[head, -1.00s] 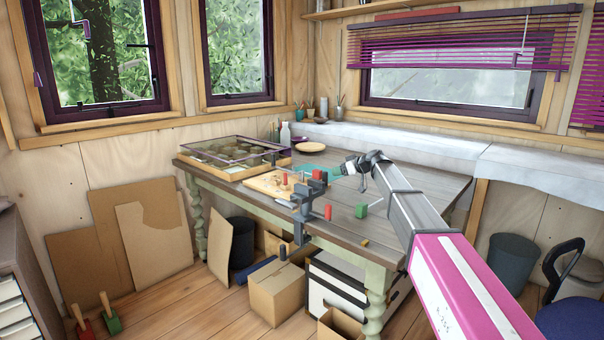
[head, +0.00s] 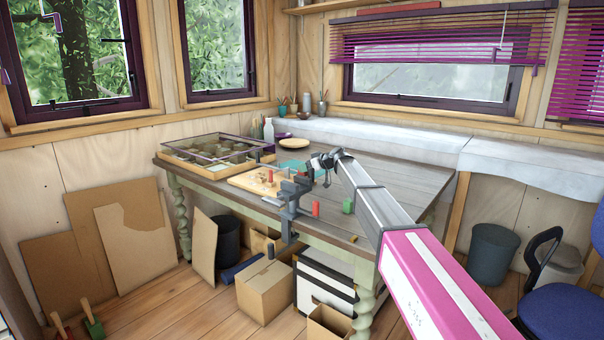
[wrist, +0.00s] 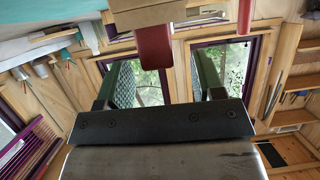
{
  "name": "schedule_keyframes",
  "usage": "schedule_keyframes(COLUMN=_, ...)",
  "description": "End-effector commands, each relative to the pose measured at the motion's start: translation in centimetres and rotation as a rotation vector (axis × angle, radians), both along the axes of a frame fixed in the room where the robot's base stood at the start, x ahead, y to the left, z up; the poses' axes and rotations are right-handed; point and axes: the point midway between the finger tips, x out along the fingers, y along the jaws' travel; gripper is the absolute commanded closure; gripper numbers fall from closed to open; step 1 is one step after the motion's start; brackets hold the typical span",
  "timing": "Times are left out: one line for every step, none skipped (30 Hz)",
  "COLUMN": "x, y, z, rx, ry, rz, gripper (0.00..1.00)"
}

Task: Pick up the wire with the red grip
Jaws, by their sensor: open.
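My gripper (head: 322,166) is over the worktable, just right of and behind the dark bench clamp; its jaws also show, open and apart, in the wrist view (wrist: 160,88). In the wrist view a red grip-like piece (wrist: 153,46) shows beyond the jaws, between them in the picture, against a pale wooden piece (wrist: 168,17). In the head view a red piece (head: 270,175) stands on the wooden board (head: 245,181), and another red piece (head: 316,208) is near the table's front edge. Which is the wire's grip, I cannot tell. No wire strand can be made out.
The dark clamp (head: 290,190) rises at the table's (head: 400,187) front edge. A green block (head: 348,205) is right of it. A glass-topped case (head: 212,150) fills the table's left end. Cardboard boxes (head: 264,290) stand below. The table's right part is clear.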

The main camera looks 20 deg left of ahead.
Motion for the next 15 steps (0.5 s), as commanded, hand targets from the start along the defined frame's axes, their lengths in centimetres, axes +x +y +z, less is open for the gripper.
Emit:
schedule_keyframes(x=0.6, y=0.8, z=-0.3, rx=0.000, ry=0.000, rz=0.001, gripper=0.38)
schedule_keyframes(x=0.7, y=1.2, z=-0.5, rx=0.000, ry=0.001, rz=0.002, gripper=0.38)
schedule_keyframes(x=0.8, y=1.7, z=-0.7, rx=0.000, ry=0.000, rz=0.001, gripper=0.38)
schedule_keyframes(x=0.9, y=1.9, z=-0.8, rx=0.000, ry=0.000, rz=0.001, gripper=0.38)
schedule_keyframes(x=0.9, y=2.2, z=-0.9, rx=0.000, ry=-0.001, rz=0.001, gripper=0.38)
schedule_keyframes(x=1.0, y=2.3, z=-0.9, rx=0.000, ry=-0.001, rz=0.000, gripper=0.38)
schedule_keyframes(x=0.9, y=2.4, z=-1.0, rx=0.000, ry=-0.001, rz=0.000, gripper=0.38)
schedule_keyframes(x=0.9, y=2.4, z=-1.0, rx=0.000, ry=-0.001, rz=0.000, gripper=0.38)
schedule_keyframes(x=0.9, y=2.4, z=-1.0, rx=0.001, ry=-0.001, rz=0.000, gripper=0.38)
schedule_keyframes(x=0.9, y=2.3, z=-1.0, rx=0.000, ry=-0.001, rz=0.000, gripper=0.38)
schedule_keyframes(x=0.9, y=2.3, z=-1.0, rx=0.000, ry=-0.001, rz=0.000, gripper=0.38)
schedule_keyframes(x=0.9, y=2.3, z=-1.0, rx=0.000, ry=0.000, rz=0.000, gripper=0.38)
schedule_keyframes(x=0.9, y=2.3, z=-1.0, rx=0.000, ry=0.000, rz=0.000, gripper=0.45)
schedule_keyframes(x=0.9, y=2.3, z=-1.0, rx=0.000, ry=0.000, rz=0.000, gripper=0.55)
schedule_keyframes(x=0.9, y=2.3, z=-1.0, rx=0.000, ry=0.000, rz=0.000, gripper=0.68)
